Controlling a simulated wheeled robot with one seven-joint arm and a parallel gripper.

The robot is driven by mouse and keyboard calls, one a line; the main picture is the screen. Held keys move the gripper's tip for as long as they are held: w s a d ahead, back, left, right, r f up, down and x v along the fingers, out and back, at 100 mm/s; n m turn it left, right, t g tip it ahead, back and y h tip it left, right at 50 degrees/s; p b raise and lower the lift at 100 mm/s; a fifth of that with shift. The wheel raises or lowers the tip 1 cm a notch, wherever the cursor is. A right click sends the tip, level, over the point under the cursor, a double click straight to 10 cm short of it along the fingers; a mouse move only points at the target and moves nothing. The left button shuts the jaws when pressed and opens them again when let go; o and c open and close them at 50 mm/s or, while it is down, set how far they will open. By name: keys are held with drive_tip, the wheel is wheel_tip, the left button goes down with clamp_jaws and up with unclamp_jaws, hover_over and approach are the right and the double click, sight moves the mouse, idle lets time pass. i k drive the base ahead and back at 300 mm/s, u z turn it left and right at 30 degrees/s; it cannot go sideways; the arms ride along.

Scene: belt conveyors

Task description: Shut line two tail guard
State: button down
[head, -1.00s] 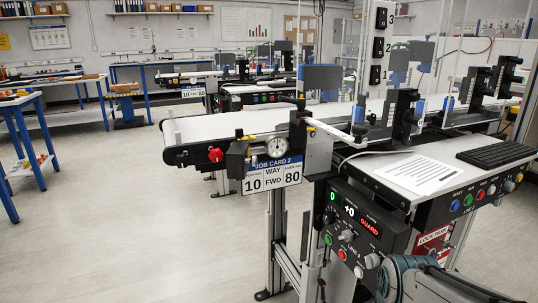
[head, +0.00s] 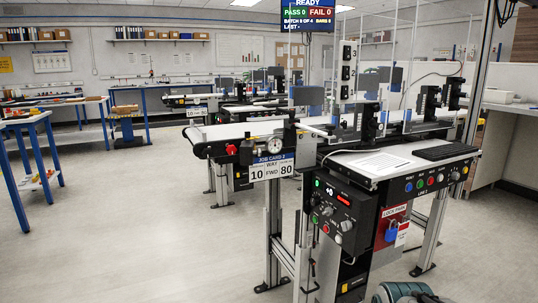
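The line two conveyor (head: 300,128) stands nearest, with its tail roller end (head: 205,150) at the left. A red knob (head: 231,149) and a round dial gauge (head: 274,145) sit near that end, above a card reading JOB CARD 2 (head: 270,168). I cannot clearly make out the tail guard or whether it is open. The control box (head: 335,210) below has a red lit display too small to read now. A grey-teal rounded part of my arm shows at the bottom edge; my gripper is not in view.
A red LOCK PARK board (head: 392,225) holds a blue padlock. A blue-legged bench (head: 30,150) stands at the left. The floor (head: 150,230) between is clear.

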sight(248, 152)
drive_tip(key=z, duration=0.15)
drive_tip(key=k, duration=0.3)
drive_tip(key=u, duration=1.15)
drive_tip(key=i, duration=1.05)
drive_tip(key=z, duration=0.45)
